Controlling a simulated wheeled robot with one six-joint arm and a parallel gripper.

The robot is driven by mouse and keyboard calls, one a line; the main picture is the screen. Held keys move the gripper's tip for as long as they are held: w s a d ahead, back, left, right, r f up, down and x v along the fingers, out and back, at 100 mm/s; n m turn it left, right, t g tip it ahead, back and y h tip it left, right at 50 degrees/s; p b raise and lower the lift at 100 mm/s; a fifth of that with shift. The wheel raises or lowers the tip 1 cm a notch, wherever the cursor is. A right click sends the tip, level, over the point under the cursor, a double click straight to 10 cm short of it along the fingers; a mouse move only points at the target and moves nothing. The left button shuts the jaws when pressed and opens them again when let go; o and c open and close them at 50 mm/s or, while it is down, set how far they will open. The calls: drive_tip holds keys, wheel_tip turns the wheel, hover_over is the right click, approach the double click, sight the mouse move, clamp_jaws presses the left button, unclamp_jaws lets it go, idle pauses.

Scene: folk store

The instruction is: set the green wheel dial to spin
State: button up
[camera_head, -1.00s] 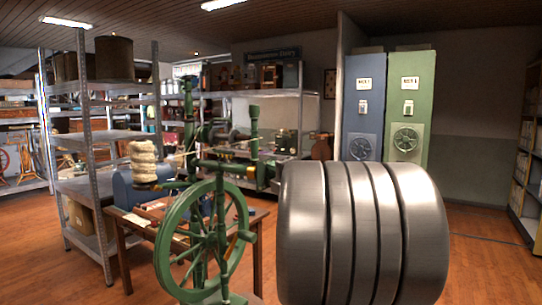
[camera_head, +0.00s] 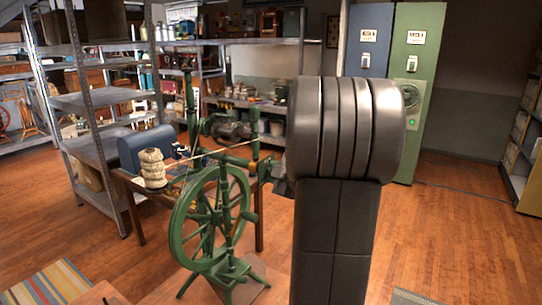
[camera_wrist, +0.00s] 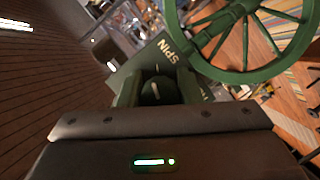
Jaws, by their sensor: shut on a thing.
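In the wrist view a dark round dial knob (camera_wrist: 155,89) with a pale pointer mark sits on a dark green plate (camera_wrist: 128,72). White lettering, SPIN (camera_wrist: 168,51), stands on the plate just beyond the knob, above and slightly right. My gripper (camera_wrist: 157,97) is shut on the dial, one finger on each side of it. The pointer mark runs nearly upright in the picture, roughly toward the lettering; its exact alignment is hard to tell. The green spinning wheel (camera_head: 176,232) stands left of my arm in the head view, where my arm hides the dial and fingers.
A table with a blue box (camera_head: 143,149) and a stack of pale yarn (camera_head: 152,168) stands behind the wheel. Metal shelves (camera_head: 85,100) stand at left and back. Blue (camera_head: 368,40) and green cabinets (camera_head: 416,45) stand behind my arm. The floor at right is clear.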

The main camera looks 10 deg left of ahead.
drive_tip(key=shift+m+g+p, duration=0.4)
drive_tip(key=shift+m+p, duration=0.2)
drive_tip(key=shift+p, duration=0.55)
drive_tip(key=shift+f, duration=0.15)
drive_tip(key=o, duration=1)
drive_tip(key=b+v, duration=0.1)
drive_tip(key=v, duration=1.2)
drive_tip(key=shift+s+d+r, duration=0.25)
drive_tip(key=shift+s, duration=0.05)
drive_tip(key=shift+w+a, duration=0.1)
